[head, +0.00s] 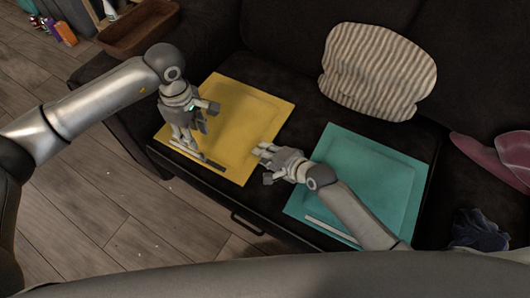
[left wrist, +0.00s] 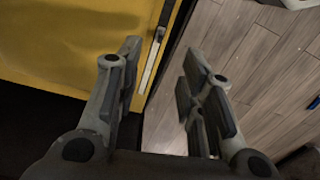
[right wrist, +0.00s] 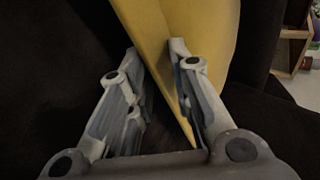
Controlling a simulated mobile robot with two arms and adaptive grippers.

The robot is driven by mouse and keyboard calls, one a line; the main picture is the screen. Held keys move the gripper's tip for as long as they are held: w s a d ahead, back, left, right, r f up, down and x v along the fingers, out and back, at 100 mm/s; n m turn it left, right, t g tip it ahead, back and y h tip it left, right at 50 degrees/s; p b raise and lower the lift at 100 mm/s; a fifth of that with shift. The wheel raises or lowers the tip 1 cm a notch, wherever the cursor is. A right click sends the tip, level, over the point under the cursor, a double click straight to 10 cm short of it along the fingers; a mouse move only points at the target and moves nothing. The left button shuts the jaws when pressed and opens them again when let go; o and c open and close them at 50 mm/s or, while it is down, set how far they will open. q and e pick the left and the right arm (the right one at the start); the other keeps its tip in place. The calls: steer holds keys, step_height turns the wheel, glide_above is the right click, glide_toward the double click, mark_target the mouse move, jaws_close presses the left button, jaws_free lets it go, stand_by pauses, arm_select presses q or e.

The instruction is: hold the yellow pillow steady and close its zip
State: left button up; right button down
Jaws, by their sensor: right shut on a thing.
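The yellow pillow (head: 240,108) lies flat on the dark sofa, its zip (head: 212,163) along the front edge. My left gripper (head: 188,148) is over the zip's left part. In the left wrist view its fingers (left wrist: 163,95) are apart with nothing gripped, and the zip strip (left wrist: 151,62) with a small tab (left wrist: 160,34) lies just beyond them. My right gripper (head: 262,150) is at the pillow's right edge, near the front corner. In the right wrist view its fingers (right wrist: 160,85) are on either side of the yellow fabric (right wrist: 185,30); the contact is partly hidden.
A teal pillow (head: 375,165) lies to the right, partly under my right arm. A striped pillow (head: 378,72) rests at the sofa back. A pink item (head: 500,155) and dark blue cloth (head: 480,230) lie at far right. A wooden tray (head: 140,30) sits on the left armrest.

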mark_target(201, 153)
arm_select(q)
steer(key=shift+d+r+m, duration=0.1)
steer(key=shift+r+m, duration=0.2)
steer(key=shift+m, duration=0.1)
steer(key=c, duration=0.4)
step_height(201, 153, down, 12)
steer(key=shift+r, duration=0.15)
jaws_close()
